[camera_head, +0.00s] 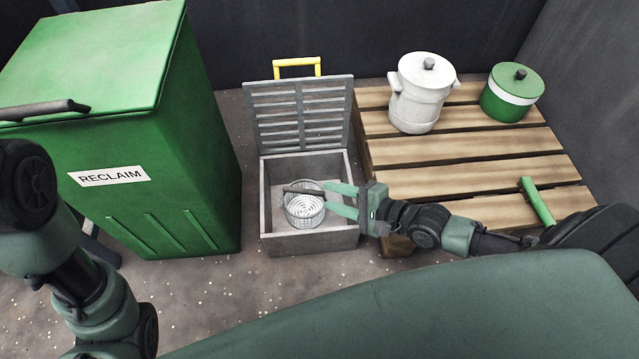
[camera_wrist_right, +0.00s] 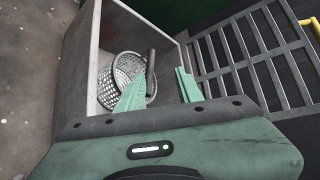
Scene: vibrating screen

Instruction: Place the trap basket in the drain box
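The trap basket (camera_head: 305,211), a round light-grey perforated cup with a dark bar handle (camera_head: 302,191), is inside the open grey drain box (camera_head: 311,241). It also shows within the box walls in the right wrist view (camera_wrist_right: 106,91). I cannot tell whether it rests fully on the box floor. My right gripper (camera_head: 327,194) reaches into the box from the right, its two green fingers apart. The handle's end (camera_wrist_right: 151,70) is close to one fingertip in the wrist view, and the fingers are not closed on it. My left gripper is out of view; only its arm shows.
The slatted lid (camera_head: 302,112) with a yellow handle (camera_head: 297,62) stands raised behind the box. A green RECLAIM bin (camera_head: 180,150) is at left. A wooden pallet (camera_head: 455,150) at right bears a white pot (camera_head: 418,100), a green canister (camera_head: 510,95) and a green-handled object (camera_head: 538,200).

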